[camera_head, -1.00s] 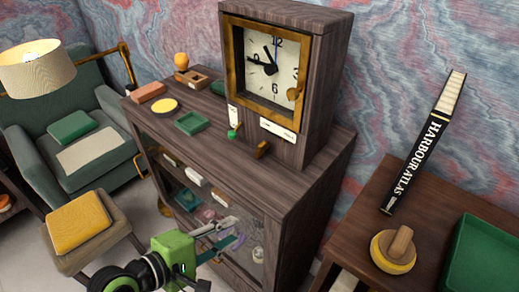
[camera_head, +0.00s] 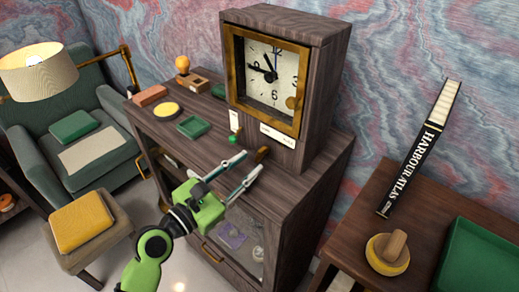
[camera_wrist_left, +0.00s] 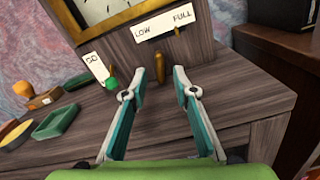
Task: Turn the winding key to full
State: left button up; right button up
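The brass-brown winding key (camera_head: 262,155) sticks out low on the front of the wooden clock (camera_head: 322,85). It also shows in the left wrist view (camera_wrist_left: 160,67), standing upright between the fingertips in the picture. A white label (camera_head: 278,136) above it reads LOW on the left and FULL on the right in the left wrist view (camera_wrist_left: 165,24), with a small dark pointer by its lower edge. My left gripper (camera_head: 248,164) is open and empty, just in front of the key, with no clear contact. My right gripper is not in view.
A green knob (camera_head: 234,139) under a GO label (camera_wrist_left: 96,66) sits left of the key. A green tray (camera_head: 194,126), yellow disc (camera_head: 166,109) and stamp (camera_head: 182,64) lie on the cabinet top (camera_head: 225,155). A side table (camera_head: 345,240) stands at right.

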aim_at(257, 157)
pick_arm(q)
jog(key=p+x, duration=0.1)
jog(key=x, duration=0.4)
jog(key=shift+w+d, duration=0.1)
jog(key=shift+w, duration=0.05)
grip_shut()
